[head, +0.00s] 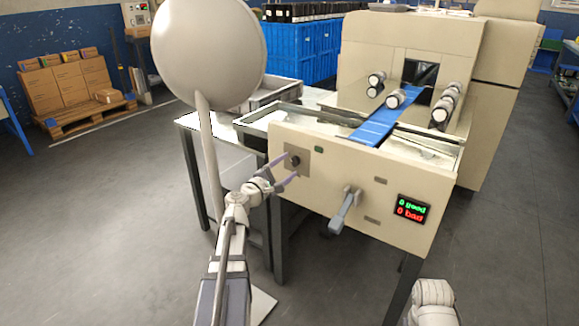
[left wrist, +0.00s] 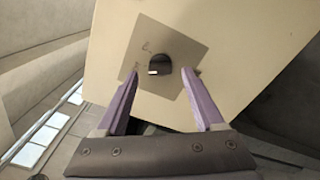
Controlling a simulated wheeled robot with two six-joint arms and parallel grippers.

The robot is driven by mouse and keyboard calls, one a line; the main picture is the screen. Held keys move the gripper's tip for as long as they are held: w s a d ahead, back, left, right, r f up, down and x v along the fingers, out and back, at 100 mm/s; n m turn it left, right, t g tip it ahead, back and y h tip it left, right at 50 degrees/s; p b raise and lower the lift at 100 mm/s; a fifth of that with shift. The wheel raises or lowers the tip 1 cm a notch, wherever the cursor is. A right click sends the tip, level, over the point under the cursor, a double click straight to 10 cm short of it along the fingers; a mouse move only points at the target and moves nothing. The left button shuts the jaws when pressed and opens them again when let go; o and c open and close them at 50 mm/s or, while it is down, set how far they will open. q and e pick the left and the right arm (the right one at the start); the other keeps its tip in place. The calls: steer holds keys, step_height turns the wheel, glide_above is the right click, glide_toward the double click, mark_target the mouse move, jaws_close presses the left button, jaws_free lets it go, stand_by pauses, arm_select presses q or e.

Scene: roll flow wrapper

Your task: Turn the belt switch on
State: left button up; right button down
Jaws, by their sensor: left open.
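The belt switch (head: 295,161) is a dark rotary knob on a grey square plate on the cream front panel of the machine. In the left wrist view the knob (left wrist: 160,64) shows a white mark pointing left, with small faint markings on the plate beside it. My left gripper (head: 277,171) is open and faces the plate. In the left wrist view its two purple fingers (left wrist: 160,82) are to either side of and just below the knob, not closed on it. Whether the fingertips touch the plate cannot be told.
A grey lever (head: 346,210) sticks out of the panel right of the switch, and a display (head: 411,208) reads 0 good, 0 bad. A blue belt (head: 377,124) lies on top. A white round-headed stand (head: 209,50) is close on the left.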

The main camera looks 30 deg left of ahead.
arm_select(q)
steer(key=shift+w+d, duration=0.1)
steer(key=shift+w, duration=0.75)
jaws_close()
